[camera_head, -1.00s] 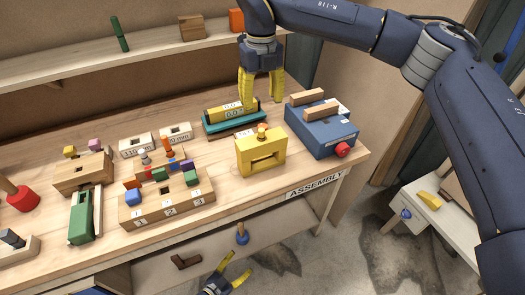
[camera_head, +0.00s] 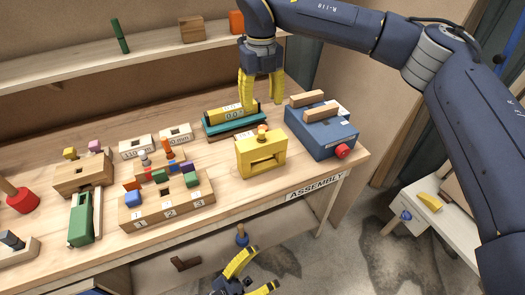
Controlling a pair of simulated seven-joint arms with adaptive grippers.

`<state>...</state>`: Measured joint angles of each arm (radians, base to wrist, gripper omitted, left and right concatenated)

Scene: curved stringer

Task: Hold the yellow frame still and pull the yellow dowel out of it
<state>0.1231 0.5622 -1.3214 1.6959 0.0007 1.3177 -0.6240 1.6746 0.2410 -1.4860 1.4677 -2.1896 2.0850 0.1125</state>
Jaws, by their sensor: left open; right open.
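The yellow frame (camera_head: 262,168) stands on the workbench near its front edge, with a slot through its front face. The dowel (camera_head: 262,133) sticks up out of the frame's top; its head looks orange-yellow. My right gripper (camera_head: 261,106) is open, pointing down above and behind the frame, by the teal tray, and apart from the dowel. My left gripper (camera_head: 262,271) is open and empty, in front of and below the bench edge, its yellow fingers pointing up and right. Neither gripper touches the frame.
A teal tray (camera_head: 236,125) with a yellow labelled block lies behind the frame. A blue box (camera_head: 322,134) with wooden bars and a red knob stands at its right. A numbered wooden block (camera_head: 166,205) with coloured pieces is at its left.

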